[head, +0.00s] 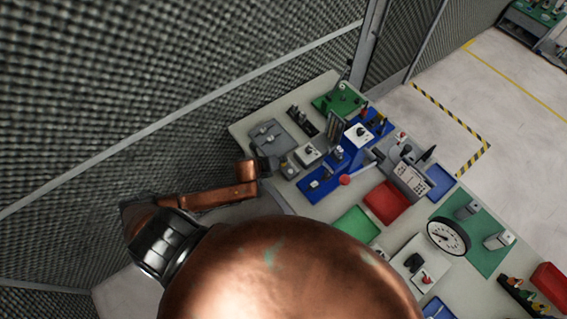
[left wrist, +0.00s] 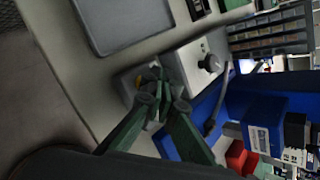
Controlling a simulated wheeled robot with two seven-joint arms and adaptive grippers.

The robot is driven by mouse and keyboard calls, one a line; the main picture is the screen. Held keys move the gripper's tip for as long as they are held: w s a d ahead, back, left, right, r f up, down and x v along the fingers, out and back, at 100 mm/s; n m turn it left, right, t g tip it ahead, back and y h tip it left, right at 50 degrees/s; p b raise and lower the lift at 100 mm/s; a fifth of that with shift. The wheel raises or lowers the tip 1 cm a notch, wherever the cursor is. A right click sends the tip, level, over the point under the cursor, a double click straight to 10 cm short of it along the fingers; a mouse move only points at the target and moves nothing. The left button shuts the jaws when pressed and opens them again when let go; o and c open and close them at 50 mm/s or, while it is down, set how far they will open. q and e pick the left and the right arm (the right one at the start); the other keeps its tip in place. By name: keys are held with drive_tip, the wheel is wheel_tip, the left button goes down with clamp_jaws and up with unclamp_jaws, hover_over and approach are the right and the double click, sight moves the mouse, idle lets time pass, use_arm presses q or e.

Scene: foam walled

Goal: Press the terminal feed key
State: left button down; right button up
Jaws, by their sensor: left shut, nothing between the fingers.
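My left gripper (head: 267,165) reaches over the left edge of the workbench (head: 240,127). In the left wrist view its green fingers (left wrist: 162,92) are together with nothing between them. The fingertips are at a small grey box (left wrist: 130,82), covering part of its top; a bit of yellow shows beside them. I cannot tell whether they touch it. This small box (head: 289,168) also shows just right of the gripper in the head view. No label marks it as the terminal feed key. My right gripper is not in view.
A white box with a dark knob (left wrist: 208,62) stands close beside the small box. A grey case (head: 269,137) lies behind.

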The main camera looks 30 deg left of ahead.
sight(282, 164)
use_arm(q)
drive_tip(key=shift+f, duration=0.7)
idle(0.7)
drive_tip(key=shift+r, duration=0.1)
drive_tip(key=shift+r+p, duration=0.85)
drive_tip(key=shift+r, duration=0.05)
wheel_tip(282, 164, up, 5)
drive_tip(key=p, duration=0.5)
idle(0.4)
idle(0.5)
